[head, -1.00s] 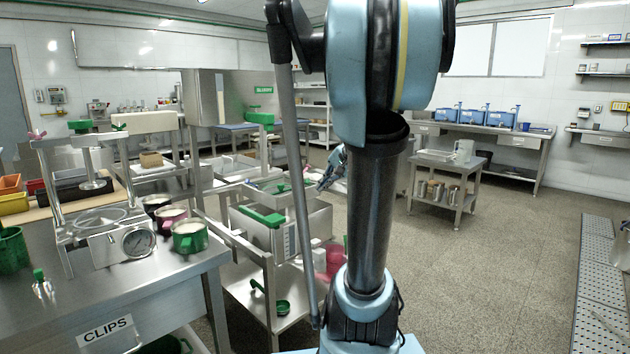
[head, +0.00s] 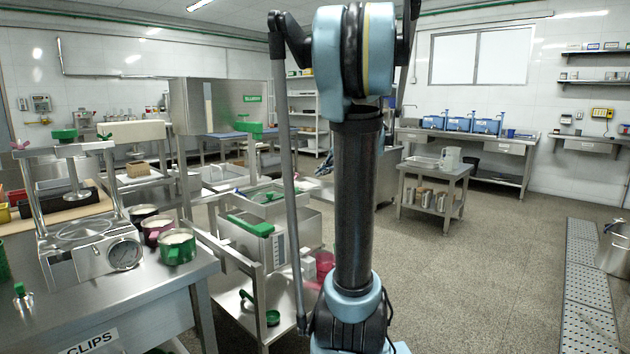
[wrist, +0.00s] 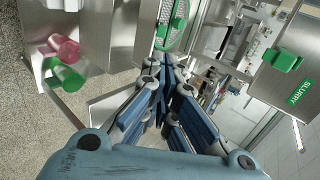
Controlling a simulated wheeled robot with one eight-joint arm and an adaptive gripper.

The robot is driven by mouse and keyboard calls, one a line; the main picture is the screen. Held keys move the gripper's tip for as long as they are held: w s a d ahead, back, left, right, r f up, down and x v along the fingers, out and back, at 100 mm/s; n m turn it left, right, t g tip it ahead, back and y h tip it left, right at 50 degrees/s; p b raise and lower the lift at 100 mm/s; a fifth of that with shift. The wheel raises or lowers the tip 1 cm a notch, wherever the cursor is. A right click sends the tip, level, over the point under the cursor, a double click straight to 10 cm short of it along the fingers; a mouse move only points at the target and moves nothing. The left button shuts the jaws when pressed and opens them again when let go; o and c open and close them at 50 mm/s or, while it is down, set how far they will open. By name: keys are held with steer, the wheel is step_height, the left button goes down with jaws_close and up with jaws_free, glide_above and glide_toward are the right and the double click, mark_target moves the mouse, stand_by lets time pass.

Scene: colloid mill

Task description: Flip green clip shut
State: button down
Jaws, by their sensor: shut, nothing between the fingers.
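My gripper (wrist: 166,64) is shut and empty, its fingertips pointing up the wrist view. In the head view it is mostly hidden behind my arm. A long green lever (head: 252,225) lies along a steel box in the head view. Beside it is a green-rimmed part (head: 264,195). In the wrist view a green-rimmed oval part (wrist: 176,28) lies just beyond my fingertips; I cannot tell whether they touch it. A green block (wrist: 283,59) sits by a SLURRY label at the right. I cannot tell for sure which green piece is the clip.
A steel table (head: 165,305) labelled CLIPS holds a press with a dial (head: 125,254) and mugs, one green (head: 177,246). A steel housing with a SLURRY sign (head: 252,98) stands behind. A low cart (head: 434,186) stands at right. The floor between is clear.

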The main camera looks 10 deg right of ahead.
mark_target(297, 190)
steer(key=x, duration=1.3)
steer(key=shift+x, duration=2.5)
steer(key=shift+a, duration=0.1)
steer(key=shift+s, duration=0.15)
steer(key=v, duration=1.3)
steer(key=shift+s+d+r, duration=0.15)
steer(key=shift+d+r, duration=0.1)
steer(key=shift+d, duration=0.05)
